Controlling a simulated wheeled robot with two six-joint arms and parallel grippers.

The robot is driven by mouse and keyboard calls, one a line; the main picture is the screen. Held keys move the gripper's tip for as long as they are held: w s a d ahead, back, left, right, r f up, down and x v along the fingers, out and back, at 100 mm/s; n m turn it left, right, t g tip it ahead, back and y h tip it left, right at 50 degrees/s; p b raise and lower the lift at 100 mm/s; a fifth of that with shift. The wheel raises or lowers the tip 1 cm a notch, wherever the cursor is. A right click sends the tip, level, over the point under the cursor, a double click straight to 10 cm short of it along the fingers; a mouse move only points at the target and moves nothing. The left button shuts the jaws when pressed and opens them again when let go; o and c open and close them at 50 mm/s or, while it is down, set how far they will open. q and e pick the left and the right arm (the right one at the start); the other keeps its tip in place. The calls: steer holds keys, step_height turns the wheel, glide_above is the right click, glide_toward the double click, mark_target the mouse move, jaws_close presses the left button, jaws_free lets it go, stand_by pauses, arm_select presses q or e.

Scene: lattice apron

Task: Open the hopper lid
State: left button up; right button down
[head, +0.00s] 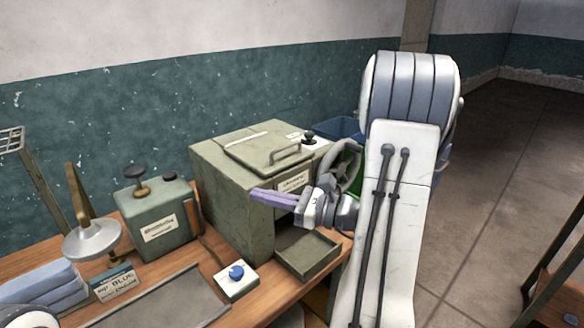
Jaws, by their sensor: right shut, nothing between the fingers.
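The hopper (222,200) is a worn green metal box on the bench. Its lid (255,149) lies flat and closed on top, with a bent metal handle (291,153) at its front right. My right gripper (256,195) is shut and empty, its purple fingers pointing left. It is in front of the hopper's front face, below the lid handle and apart from it. My right arm hides the hopper's right side. My left gripper does not show.
An open drawer tray (308,258) juts out below my right gripper. A smaller green box (157,211) with a black knob, a metal dish (91,240) and blue folded cloths (40,286) are left. A blue bin (338,128) is behind.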

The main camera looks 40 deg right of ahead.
steer(key=s+d+m+t+h, duration=0.3)
steer(key=d+m+t+h, duration=0.35)
steer(key=d, duration=0.75)
steer(key=w+r+g+h+p, duration=0.1)
steer(key=w+h+p, duration=0.1)
steer(key=w, duration=0.7)
steer(key=shift+w+a+r+m+g+p, duration=0.2)
steer(key=shift+r+m+g+p, duration=0.1)
steer(key=shift+m+g+p, duration=0.1)
